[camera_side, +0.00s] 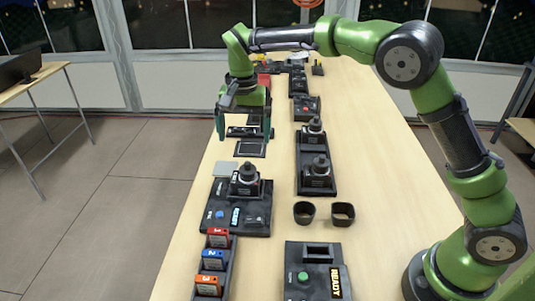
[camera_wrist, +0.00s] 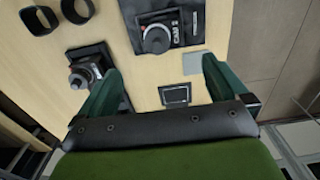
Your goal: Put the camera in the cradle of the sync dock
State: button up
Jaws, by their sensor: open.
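My gripper (camera_side: 244,137) points down over the far left part of the table, open. In the wrist view its two green fingers stand wide apart with nothing between them (camera_wrist: 161,70). A dark camera (camera_side: 245,174), lens up, stands on a black console (camera_side: 225,221) with a blue button, nearer than my gripper. They also show in the wrist view, the camera (camera_wrist: 156,39) on the console (camera_wrist: 185,38). Two similar dark devices, near (camera_side: 319,170) and far (camera_side: 315,128), stand in a black tray (camera_side: 302,164) to the right. I cannot tell for sure which unit is the sync dock.
A dark framed plate (camera_side: 250,148) lies under my gripper, with a grey square (camera_side: 225,169) nearby. Two black hoods (camera_side: 304,212) (camera_side: 343,213), a READY box (camera_side: 318,276) and a rack of numbered cartridges (camera_side: 212,259) stand nearer. Other devices crowd the far end.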

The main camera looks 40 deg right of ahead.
jog(key=s+d+r+n+t+y, duration=0.1)
jog(key=s+d+r+t, duration=0.1)
jog(key=s+d+r, duration=0.35)
jog(key=s+d+n+t, duration=0.1)
jog(key=s+n+t, duration=0.1)
jog(key=s, duration=0.8)
jog(key=s+d+r+n+t, duration=0.1)
jog(key=s+n+t, duration=0.1)
jog(key=s, duration=0.8)
jog(key=shift+s+d+t+y, duration=0.35)
jog(key=shift+d+t+y, duration=0.05)
jog(key=shift+t, duration=0.1)
jog(key=shift+c, duration=0.5)
